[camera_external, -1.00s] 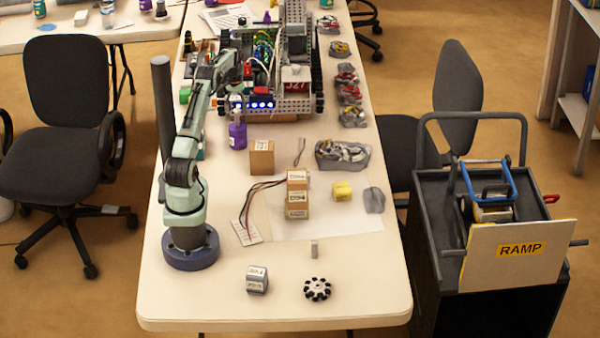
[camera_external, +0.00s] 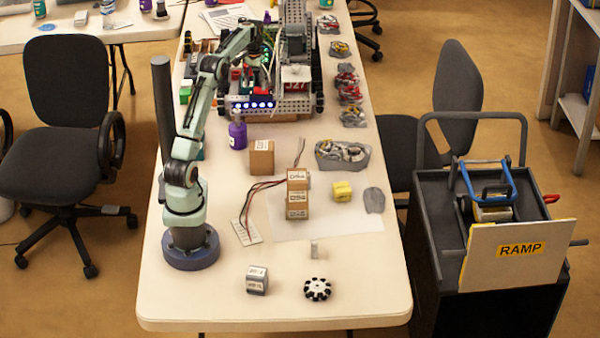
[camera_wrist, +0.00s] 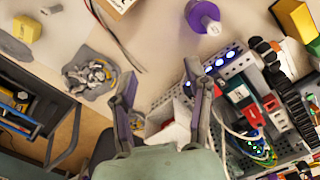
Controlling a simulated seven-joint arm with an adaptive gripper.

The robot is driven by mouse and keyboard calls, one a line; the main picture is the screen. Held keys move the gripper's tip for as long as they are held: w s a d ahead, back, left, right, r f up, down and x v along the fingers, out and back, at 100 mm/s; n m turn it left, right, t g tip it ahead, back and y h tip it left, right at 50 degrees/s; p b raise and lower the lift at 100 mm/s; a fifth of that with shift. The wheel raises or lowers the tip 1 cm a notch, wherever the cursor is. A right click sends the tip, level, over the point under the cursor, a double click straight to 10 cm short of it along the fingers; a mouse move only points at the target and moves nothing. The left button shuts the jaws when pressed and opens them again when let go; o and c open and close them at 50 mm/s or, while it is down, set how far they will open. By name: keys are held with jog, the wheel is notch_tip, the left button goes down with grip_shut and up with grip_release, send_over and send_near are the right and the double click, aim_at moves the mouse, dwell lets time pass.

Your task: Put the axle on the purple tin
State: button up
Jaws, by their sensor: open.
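A purple container with a white top (camera_external: 237,134), which looks like the purple tin, stands on the table in front of the wheeled robot. It also shows in the wrist view (camera_wrist: 205,17), at the top right, apart from my fingers. A small upright grey piece (camera_external: 314,249) near the table's front may be the axle; I cannot tell for sure. My gripper (camera_wrist: 161,70) is open, its two fingers apart, with nothing held between them. It is over the far part of the table, by the wheeled robot, and is hard to make out in the external view.
The wheeled robot (camera_external: 285,105) with loose wires fills the far table. Cardboard boxes (camera_external: 262,158), a yellow block (camera_external: 342,191), a black-and-white wheel (camera_external: 317,289) and a grey labelled block (camera_external: 257,280) stand nearer. Bagged parts (camera_external: 342,155) line the right side. The front right corner is clear.

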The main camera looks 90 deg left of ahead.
jog(key=w+d+r+m, duration=0.2)
jog(key=w+d, duration=0.1)
jog(key=d, duration=0.6)
jog(key=w+d+r+m, duration=0.2)
jog(key=d, duration=0.6)
jog(key=w+d+r+m, duration=0.1)
jog(key=w+d+r, duration=0.15)
jog(key=d, duration=0.65)
jog(key=s+d+f+m, duration=0.3)
jog(key=s+d, duration=0.4)
jog(key=d, duration=0.1)
jog(key=s+d+f+m, duration=0.3)
jog(key=s+d+f, duration=0.1)
jog(key=s+d, duration=0.3)
jog(key=shift+s+d+f+y, duration=0.15)
jog(key=shift+s+d+y, duration=0.2)
jog(key=shift+d, duration=0.8)
